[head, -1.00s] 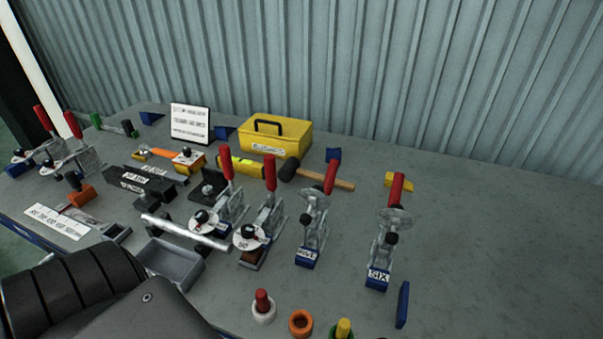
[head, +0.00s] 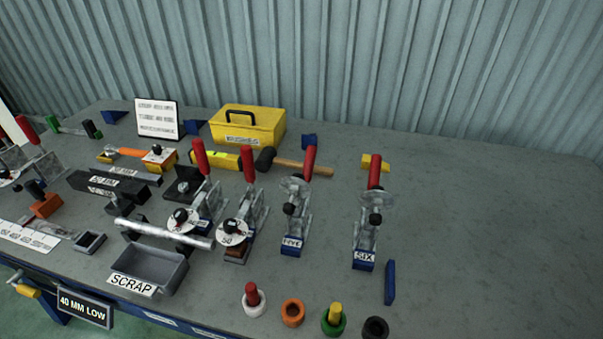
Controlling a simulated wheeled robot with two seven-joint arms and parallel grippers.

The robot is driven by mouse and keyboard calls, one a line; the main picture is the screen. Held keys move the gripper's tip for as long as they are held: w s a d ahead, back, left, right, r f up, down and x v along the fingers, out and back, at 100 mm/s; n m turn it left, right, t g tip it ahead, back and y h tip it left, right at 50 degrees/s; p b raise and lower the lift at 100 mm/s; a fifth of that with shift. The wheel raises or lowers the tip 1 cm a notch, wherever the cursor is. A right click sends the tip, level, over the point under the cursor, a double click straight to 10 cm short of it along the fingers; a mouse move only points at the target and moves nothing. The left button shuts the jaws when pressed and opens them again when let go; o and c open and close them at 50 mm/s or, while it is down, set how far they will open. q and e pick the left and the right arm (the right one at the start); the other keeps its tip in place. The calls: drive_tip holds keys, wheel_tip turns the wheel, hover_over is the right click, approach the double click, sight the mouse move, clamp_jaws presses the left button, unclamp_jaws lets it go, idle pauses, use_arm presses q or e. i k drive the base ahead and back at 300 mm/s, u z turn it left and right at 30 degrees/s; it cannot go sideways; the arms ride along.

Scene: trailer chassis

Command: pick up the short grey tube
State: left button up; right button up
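A short, light grey tube (head: 166,233) lies roughly level on the bench, just behind the scrap tray, running left to right. Its right end reaches close to the round white dial of a toggle clamp (head: 233,233). What holds it up at its left end is hard to make out. Neither of my grippers shows in the head view.
A grey scrap tray (head: 150,284) stands in front of the tube. Toggle clamps with red handles, including the clamp marked six (head: 366,240), stand to its right. A yellow toolbox (head: 248,125) and a hammer (head: 300,166) lie behind. The bench's right side (head: 490,240) is clear.

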sight(156, 180)
drive_tip(key=z, duration=0.15)
drive_tip(key=k, duration=0.6)
drive_tip(key=u, duration=1.2)
drive_tip(key=i, duration=0.5)
drive_tip(key=u, duration=0.05)
